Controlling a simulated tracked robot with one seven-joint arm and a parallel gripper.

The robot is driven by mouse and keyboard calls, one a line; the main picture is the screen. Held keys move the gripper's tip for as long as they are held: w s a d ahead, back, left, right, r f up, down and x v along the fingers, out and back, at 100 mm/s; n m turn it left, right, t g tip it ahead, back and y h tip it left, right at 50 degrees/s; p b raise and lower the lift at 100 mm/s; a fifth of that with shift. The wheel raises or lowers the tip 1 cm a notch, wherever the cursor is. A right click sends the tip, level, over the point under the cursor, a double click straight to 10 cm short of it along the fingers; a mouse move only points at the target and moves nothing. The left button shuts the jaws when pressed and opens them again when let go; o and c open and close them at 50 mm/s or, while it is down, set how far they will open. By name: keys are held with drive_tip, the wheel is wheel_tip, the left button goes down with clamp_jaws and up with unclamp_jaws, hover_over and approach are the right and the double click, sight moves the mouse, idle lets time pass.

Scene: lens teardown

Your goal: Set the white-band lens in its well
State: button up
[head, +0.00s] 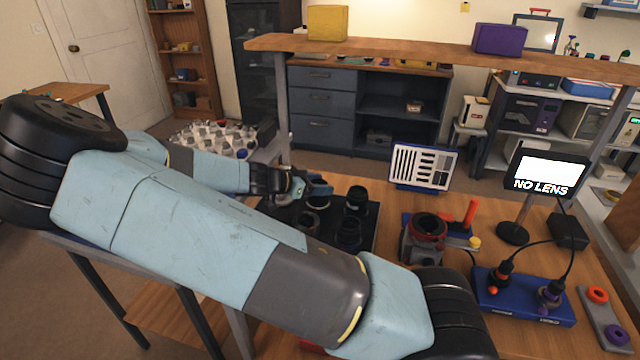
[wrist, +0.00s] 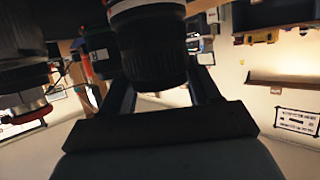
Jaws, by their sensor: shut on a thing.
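My gripper (head: 316,187) is over the far left part of a black tray (head: 371,228). In the wrist view a dark ribbed lens (wrist: 152,55) stands between the two fingers, which are shut on it. A black lens (head: 356,198) and another lens (head: 348,233) stand upright on the tray. Which wells are empty is hard to tell, as my arm hides part of the tray.
A mount with a red ring (head: 428,227) stands right of the tray. Behind it are a sorting panel (head: 422,166) and a monitor reading "NO LENS" (head: 541,172). A blue block with cables (head: 522,296) sits at the right. A wooden shelf (head: 400,48) spans the back.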

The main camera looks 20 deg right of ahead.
drive_tip(key=shift+f, duration=0.3)
drive_tip(key=o, duration=1.4)
drive_tip(key=shift+c, duration=0.2)
